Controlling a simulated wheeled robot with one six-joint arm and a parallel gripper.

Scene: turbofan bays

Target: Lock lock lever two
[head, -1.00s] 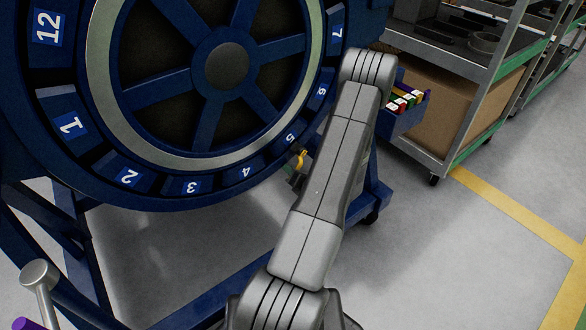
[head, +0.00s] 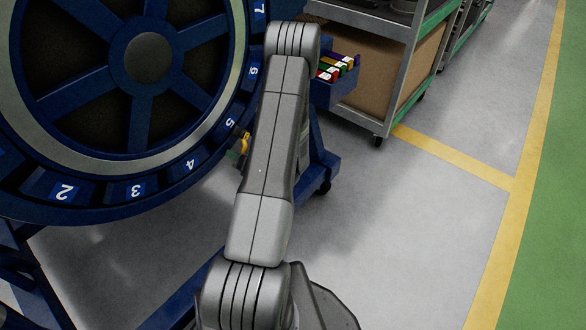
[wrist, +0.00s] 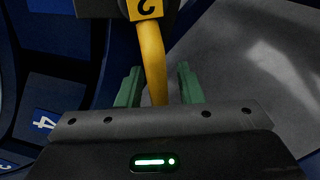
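Lock lever two is a yellow lever with a yellow tag marked 2, upside down, at the top of the wrist view (wrist: 152,62). In the head view a small yellow part of it (head: 244,143) shows below the ring's number 5, beside my arm. My gripper (wrist: 158,82) has two green fingers, one on each side of the yellow lever, with gaps between. It is open and not closed on the lever. The lever's lower end is hidden behind my gripper's body. In the head view my arm hides most of the gripper.
The blue ring (head: 138,190) with numbered plates fills the left, on a blue stand (head: 325,165). Grey floor at right is clear.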

